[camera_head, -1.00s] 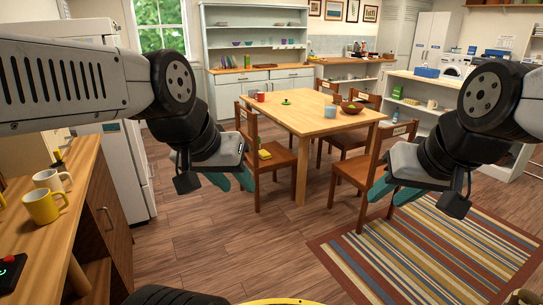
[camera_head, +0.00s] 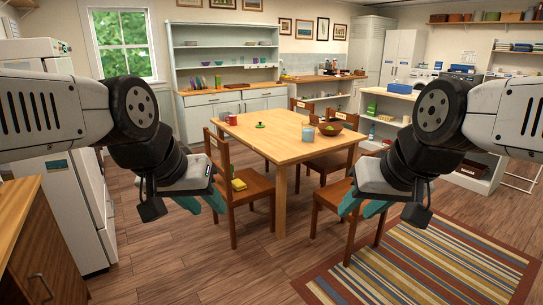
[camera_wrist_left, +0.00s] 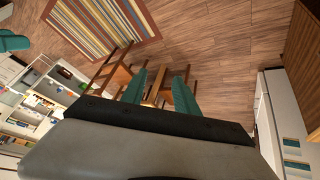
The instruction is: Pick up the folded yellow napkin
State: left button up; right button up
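A small yellow folded item, which looks like the napkin (camera_head: 239,185), lies on the seat of the wooden chair (camera_head: 256,190) at the left side of the table. My left gripper (camera_head: 203,203) hangs in the air to the left of that chair in the head view, apart from the napkin. In the left wrist view its teal fingers (camera_wrist_left: 160,92) are spread with nothing between them. My right gripper (camera_head: 364,208) is in the air at the right, its two teal fingers apart and empty. I cannot make out the napkin in the left wrist view.
A striped rug (camera_head: 420,265) lies at the right front. Bare floor (camera_head: 240,260) is open ahead; a white fridge stands at the left.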

aim_at(236, 184)
jog(key=i+j, duration=0.15)
jog(key=i, duration=0.7)
jog(key=i+j, duration=0.2)
jog(key=i, duration=0.65)
jog(key=i+j, duration=0.15)
jog(key=i, duration=0.75)
jog(key=i+j, duration=0.2)
jog(key=i, duration=0.65)
jog(key=u, duration=0.05)
